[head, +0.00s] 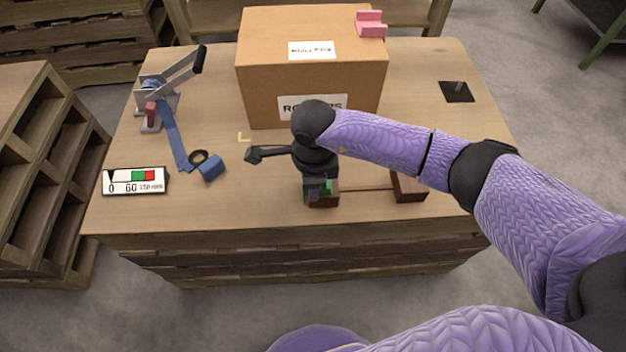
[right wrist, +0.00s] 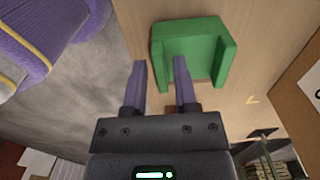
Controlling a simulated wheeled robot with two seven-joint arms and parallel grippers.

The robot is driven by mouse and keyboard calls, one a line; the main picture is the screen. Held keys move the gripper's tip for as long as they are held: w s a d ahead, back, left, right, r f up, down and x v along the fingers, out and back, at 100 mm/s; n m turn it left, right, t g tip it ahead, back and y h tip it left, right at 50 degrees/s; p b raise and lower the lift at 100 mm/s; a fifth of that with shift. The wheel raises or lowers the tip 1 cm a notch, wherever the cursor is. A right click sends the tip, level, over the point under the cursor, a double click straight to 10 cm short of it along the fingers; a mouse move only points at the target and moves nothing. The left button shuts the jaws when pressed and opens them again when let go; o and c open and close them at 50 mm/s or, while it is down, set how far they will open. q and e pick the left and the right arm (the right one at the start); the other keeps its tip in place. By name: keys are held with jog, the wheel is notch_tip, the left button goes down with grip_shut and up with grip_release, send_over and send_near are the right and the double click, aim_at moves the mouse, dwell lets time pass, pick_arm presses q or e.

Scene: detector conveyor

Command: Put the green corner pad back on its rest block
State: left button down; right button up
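The green corner pad (right wrist: 205,48) shows in the right wrist view as a channel with two side walls. In the head view, bits of green (head: 333,187) show at the brown block (head: 323,202), mostly hidden behind my right gripper. I cannot tell how squarely the pad sits on the block. My right gripper (right wrist: 160,62) points down at the pad with its fingers apart. One pad wall lies between the fingers in the right wrist view, with a gap visible beside it. My left gripper is out of view.
A large carton (head: 262,85) stands behind, with a pink corner pad (head: 370,24) on its edge. A second brown block (head: 408,186) is to the right. A ratchet (head: 152,112) with blue strap (head: 174,137) and a scale card (head: 135,181) lie left. A black plate (head: 457,91) is far right.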

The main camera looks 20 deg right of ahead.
jog(key=shift+o, duration=0.9)
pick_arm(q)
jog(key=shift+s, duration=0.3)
pick_arm(e)
jog(key=shift+r, duration=0.2)
pick_arm(q)
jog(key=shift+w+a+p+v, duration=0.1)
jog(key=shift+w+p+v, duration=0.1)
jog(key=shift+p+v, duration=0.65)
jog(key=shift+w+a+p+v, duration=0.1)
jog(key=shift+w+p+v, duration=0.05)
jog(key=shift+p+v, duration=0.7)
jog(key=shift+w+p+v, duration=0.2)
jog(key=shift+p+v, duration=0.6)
jog(key=shift+p, duration=0.05)
pick_arm(e)
notch_tip(320, 180, up, 10)
jog(key=shift+f, duration=0.25)
